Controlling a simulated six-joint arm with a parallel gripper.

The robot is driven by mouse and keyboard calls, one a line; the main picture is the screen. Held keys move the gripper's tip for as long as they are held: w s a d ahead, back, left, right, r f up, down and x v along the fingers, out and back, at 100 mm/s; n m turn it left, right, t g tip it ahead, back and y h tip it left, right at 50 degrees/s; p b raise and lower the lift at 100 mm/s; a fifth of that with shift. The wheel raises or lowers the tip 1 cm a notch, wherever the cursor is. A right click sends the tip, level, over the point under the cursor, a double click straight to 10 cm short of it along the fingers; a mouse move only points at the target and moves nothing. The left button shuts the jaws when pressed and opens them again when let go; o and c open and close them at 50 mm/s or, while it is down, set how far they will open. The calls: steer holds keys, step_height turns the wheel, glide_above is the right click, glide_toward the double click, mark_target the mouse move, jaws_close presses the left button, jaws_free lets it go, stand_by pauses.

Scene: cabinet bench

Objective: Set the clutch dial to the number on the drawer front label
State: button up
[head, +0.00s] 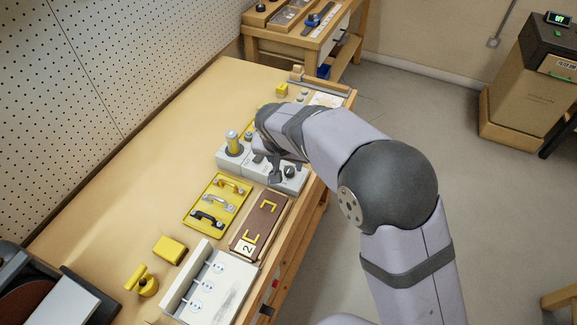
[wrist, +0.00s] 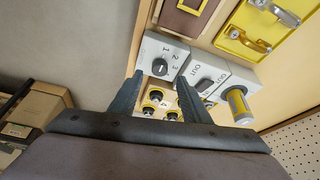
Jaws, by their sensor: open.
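The clutch dial (wrist: 160,67) is a dark round knob on a light grey box, with the numbers 1, 2 and 3 printed beside it in the wrist view. I cannot tell for sure which number its pointer faces. The box shows partly behind my gripper in the head view. My gripper (wrist: 157,88) is open and empty, its two dark fingers reaching toward the dial, which shows between and just beyond their tips. The brown drawer front (head: 268,216) lies on the bench in the head view, and its white label (head: 247,245) reads 2.
Next to the dial are an OUT/IN switch box (wrist: 203,83) and a box with a yellow cylinder (wrist: 238,106). A yellow tray of handles (head: 202,197), a yellow block (head: 170,249) and a white hooked panel (head: 216,287) stand nearer. Bare bench lies left.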

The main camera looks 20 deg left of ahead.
mark_target(289, 169)
steer(key=shift+p+x, duration=0.65)
steer(key=shift+x, duration=2.05)
steer(key=shift+c, duration=0.3)
steer(key=c, duration=1)
